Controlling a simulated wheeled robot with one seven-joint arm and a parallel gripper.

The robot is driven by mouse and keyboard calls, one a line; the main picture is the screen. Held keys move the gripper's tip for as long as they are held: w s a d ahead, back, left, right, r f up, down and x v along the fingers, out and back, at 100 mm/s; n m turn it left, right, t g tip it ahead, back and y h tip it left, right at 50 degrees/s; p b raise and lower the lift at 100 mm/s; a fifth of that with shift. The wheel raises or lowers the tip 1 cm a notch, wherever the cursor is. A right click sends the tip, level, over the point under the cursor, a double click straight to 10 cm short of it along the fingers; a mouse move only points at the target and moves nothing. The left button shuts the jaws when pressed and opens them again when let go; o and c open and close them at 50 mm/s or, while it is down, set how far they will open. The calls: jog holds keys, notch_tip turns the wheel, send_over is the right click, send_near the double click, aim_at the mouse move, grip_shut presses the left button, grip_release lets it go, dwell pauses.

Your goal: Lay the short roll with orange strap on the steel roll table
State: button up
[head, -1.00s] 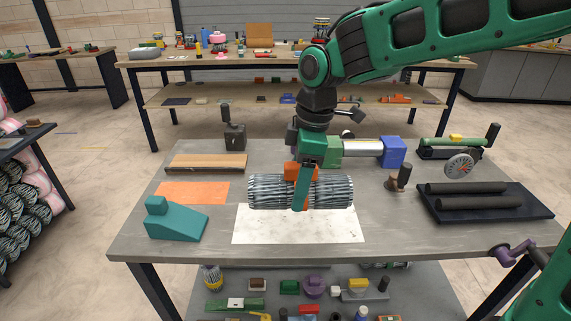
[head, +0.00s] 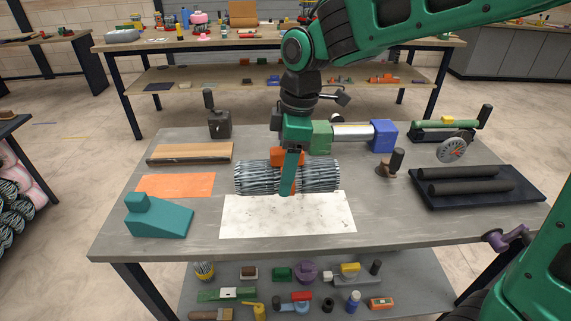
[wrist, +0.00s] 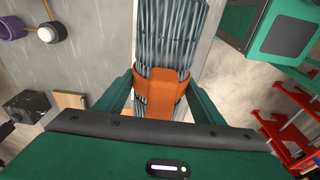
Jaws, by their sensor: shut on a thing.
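The short grey wire-mesh roll (head: 318,177) has an orange strap (head: 287,157) around its middle. My gripper (head: 288,186) points down, shut on the roll at the strap. The roll lies level and crosswise, over the back edge of a white sheet. I cannot tell whether it touches the surface below. The wrist view shows the strap (wrist: 162,90) between both fingers, with the roll (wrist: 172,35) running up the picture. The grey-topped table (head: 400,222), which looks like the steel roll table, is under it.
The white sheet (head: 285,220) lies in front. A teal wedge block (head: 160,217), an orange sheet (head: 175,185) and a wooden board (head: 190,151) are on the left. A black tray (head: 480,198) with dark rods and a brown-handled tool (head: 392,163) are on the right.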

jog(key=shift+f, duration=3.35)
jog(key=shift+f, duration=0.55)
jog(key=o, duration=1.6)
jog(key=shift+o, duration=0.2)
jog(key=r, duration=0.3)
jog(key=d+r, duration=0.1)
jog(key=r, duration=0.6)
jog(key=shift+d+r, duration=0.3)
jog(key=shift+d, duration=0.05)
